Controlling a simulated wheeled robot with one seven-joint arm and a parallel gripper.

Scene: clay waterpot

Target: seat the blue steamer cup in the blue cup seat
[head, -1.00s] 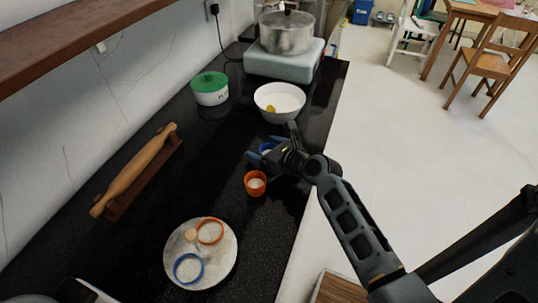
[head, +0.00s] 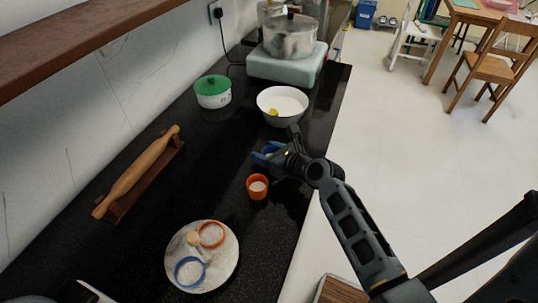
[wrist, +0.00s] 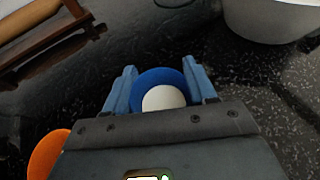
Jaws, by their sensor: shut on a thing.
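The blue steamer cup (wrist: 152,77) with pale contents sits between the two blue fingers of my gripper (wrist: 162,85) in the wrist view. My gripper is shut on it. In the head view my gripper (head: 266,157) is over the black counter, behind the orange cup, and mostly hides the blue cup. I cannot tell whether the cup touches the counter. The blue cup seat (head: 189,270) is a blue ring on the round pale plate (head: 228,268) at the front.
An orange cup (head: 257,187) stands between my gripper and the plate; its rim also shows in the wrist view (wrist: 45,153). A white bowl (head: 282,103) is just behind my gripper. A rolling pin on a stand (head: 140,172) lies at left. Counter between stand and orange cup is clear.

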